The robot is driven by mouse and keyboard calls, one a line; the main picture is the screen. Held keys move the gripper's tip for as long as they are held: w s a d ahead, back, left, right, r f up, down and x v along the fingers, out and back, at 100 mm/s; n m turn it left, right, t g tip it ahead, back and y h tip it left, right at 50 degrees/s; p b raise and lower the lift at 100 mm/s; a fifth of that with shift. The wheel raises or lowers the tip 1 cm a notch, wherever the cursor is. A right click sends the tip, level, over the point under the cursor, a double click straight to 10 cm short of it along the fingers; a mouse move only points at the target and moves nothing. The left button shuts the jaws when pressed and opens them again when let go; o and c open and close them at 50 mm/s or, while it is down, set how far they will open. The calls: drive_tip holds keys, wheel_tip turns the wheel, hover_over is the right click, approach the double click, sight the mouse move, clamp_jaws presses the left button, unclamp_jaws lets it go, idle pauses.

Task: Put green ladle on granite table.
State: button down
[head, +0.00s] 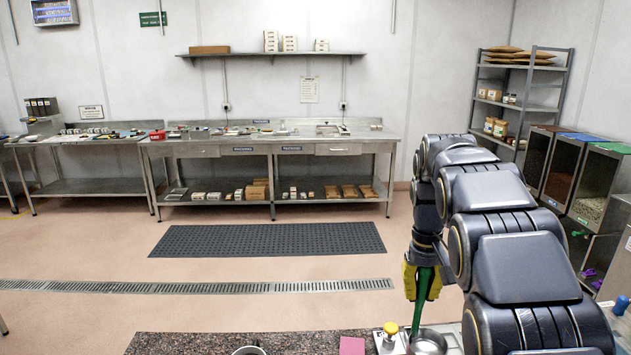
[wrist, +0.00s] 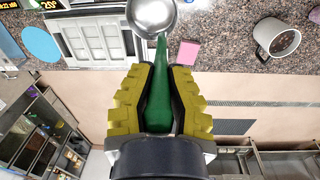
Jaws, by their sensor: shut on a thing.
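The green ladle has a green handle (head: 417,310) and a round steel bowl (head: 428,342). My gripper (head: 422,283) is shut on the handle, with yellow ribbed fingers on both sides. The ladle hangs bowl down at the near table edge in the head view. In the wrist view, my gripper (wrist: 161,80) holds the handle (wrist: 160,105), and the bowl (wrist: 152,14) points to the top. The speckled brown granite table (head: 190,343) shows along the bottom of the head view and the top of the wrist view (wrist: 225,25). I cannot tell whether the bowl touches anything.
A pink pad (head: 352,345) and a white mug (wrist: 276,38) lie on the granite. A pale device (wrist: 95,40) and a blue disc (wrist: 40,42) are left of the bowl in the wrist view. Granite between pad and mug is bare.

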drive_tip(key=shift+w+a+r+n, duration=0.7)
drive_tip(key=shift+a+r, duration=0.7)
drive_tip(key=shift+r, duration=1.6)
drive_tip(key=s+d+n, duration=1.2)
drive_tip(key=s+d, duration=0.1)
drive_tip(key=s, duration=0.3)
wheel_tip(320, 180, down, 28)
drive_tip(key=shift+d, duration=0.2)
drive_tip(key=shift+f, duration=0.35)
drive_tip(key=c, duration=1.1)
unclamp_jaws()
